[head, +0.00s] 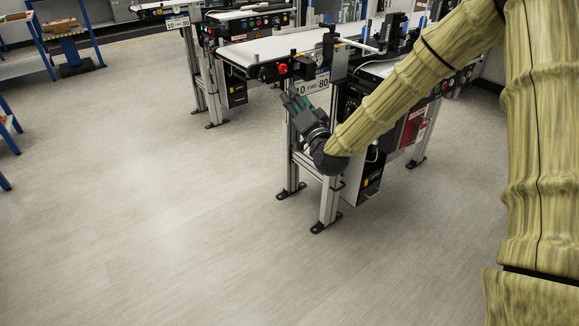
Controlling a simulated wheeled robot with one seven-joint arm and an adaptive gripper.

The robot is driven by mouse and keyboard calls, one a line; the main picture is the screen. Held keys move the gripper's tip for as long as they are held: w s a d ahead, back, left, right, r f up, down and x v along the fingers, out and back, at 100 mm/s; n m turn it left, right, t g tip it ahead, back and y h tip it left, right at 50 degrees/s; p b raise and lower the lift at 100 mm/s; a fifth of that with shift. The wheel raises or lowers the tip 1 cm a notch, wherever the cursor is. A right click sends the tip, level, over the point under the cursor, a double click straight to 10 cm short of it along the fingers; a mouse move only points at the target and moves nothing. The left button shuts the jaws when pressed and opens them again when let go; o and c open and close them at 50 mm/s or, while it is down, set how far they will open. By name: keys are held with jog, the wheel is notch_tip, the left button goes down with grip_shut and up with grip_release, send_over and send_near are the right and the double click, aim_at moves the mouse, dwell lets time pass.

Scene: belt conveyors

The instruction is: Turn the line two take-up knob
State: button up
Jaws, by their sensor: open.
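A red knob (282,69) sits at the left end of the near conveyor (290,45), beside its white belt. No line number is readable, so I cannot tell from the picture which knob is line two. My gripper (289,97) is open and appears empty, just below the near red knob and apart from it in the picture. It points up and left, in front of the near conveyor's leg frame. My arm reaches in from the right and hides part of this conveyor.
Metal legs (330,202) and a black control box (371,176) stand below. Blue-framed benches (72,45) are at far left. The floor (150,210) at left and front is clear.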

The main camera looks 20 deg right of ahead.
jog(key=s+a+f+n+g+p, duration=0.1)
jog(key=s+a+f+g+p, duration=0.1)
jog(key=f, duration=0.6)
jog(key=s+a+f+n+g+y+p, duration=0.1)
jog(key=s+f+g, duration=0.3)
jog(key=f, duration=0.5)
jog(key=shift+s+a+n+p, duration=0.4)
jog(key=shift+s+a+p, duration=0.15)
jog(key=shift+s+a, duration=0.25)
jog(key=s+a+f+n+g+p, duration=0.1)
jog(key=s+f+g+p, duration=0.25)
jog(key=s+f, duration=0.5)
jog(key=s+a+f+n+g+p, duration=0.15)
jog(key=s+f+g, duration=0.35)
jog(key=s, duration=0.6)
jog(key=s+d+f+n+g+h+p, duration=0.1)
jog(key=s+f+g+p, duration=0.1)
jog(key=s, duration=1.1)
jog(key=s+d+f+n+g+h+p, duration=0.1)
jog(key=s+f+g+p, duration=0.2)
jog(key=s, duration=0.9)
jog(key=shift+s+d+f+n+g, duration=0.15)
jog(key=shift+s+d+n+g, duration=0.2)
jog(key=shift+g, duration=0.2)
